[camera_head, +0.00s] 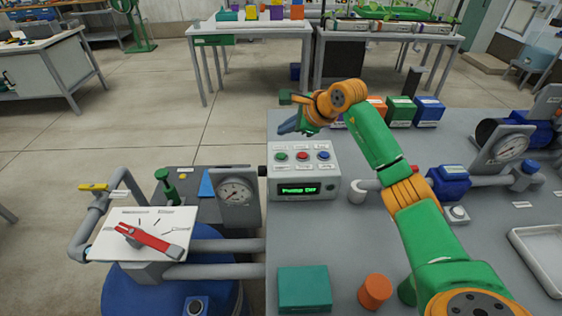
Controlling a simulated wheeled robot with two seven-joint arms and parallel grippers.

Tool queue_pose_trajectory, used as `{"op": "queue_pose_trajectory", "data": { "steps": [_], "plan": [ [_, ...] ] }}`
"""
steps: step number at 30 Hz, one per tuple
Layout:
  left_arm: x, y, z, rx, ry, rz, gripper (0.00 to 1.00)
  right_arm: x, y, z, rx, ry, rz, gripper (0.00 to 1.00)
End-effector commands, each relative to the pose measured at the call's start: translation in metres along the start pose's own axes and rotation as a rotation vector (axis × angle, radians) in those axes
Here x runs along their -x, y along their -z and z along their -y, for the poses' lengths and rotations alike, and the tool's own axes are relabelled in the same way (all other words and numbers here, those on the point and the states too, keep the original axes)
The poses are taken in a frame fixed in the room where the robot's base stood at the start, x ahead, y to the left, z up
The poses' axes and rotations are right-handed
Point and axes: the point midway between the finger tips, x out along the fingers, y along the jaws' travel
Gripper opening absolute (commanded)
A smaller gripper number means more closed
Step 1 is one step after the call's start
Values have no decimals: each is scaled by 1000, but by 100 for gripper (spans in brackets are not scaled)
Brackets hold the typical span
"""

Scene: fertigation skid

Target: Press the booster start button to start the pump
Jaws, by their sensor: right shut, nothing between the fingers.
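The control box (304,174) is a pale box on the grey bench. Its sloped top carries a green button (281,156), a red button (302,156) and a blue button (323,155). The labels by the buttons are too small to read. Its display (299,189) is lit green and reads "Pump On". My right gripper (287,127) is shut and empty. It appears just beyond the box's top edge, above the green button in the picture and apart from the buttons. My left gripper is not in view.
A gauge (236,192), a red-handled dial plate (143,235) and pipes stand left of the box. A teal block (304,289) and an orange cylinder (375,291) sit in front. A blue pump (449,181) is at right, and an empty tray (545,255) lies farther right.

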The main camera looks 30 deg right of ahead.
Motion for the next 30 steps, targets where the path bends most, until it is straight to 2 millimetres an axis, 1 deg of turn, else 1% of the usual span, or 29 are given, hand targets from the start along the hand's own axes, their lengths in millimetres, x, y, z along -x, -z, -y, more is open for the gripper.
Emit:
{"op": "queue_pose_trajectory", "data": {
  "steps": [1, 3, 5, 9, 13, 30],
  "plan": [
    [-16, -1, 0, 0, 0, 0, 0, -11, 8, -9, -1, -2, 1, 0],
    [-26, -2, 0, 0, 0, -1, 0, -19, 13, -14, 0, -2, 1, 0],
    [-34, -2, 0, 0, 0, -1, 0, -25, 18, -18, -1, -1, 1, 0],
    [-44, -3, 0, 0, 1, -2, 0, -35, 26, -26, 0, 0, -1, 0],
    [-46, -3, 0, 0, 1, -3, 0, -38, 28, -28, 0, -1, 0, 0],
    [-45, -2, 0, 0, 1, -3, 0, -37, 27, -27, 0, 0, 0, 0]
  ]
}}
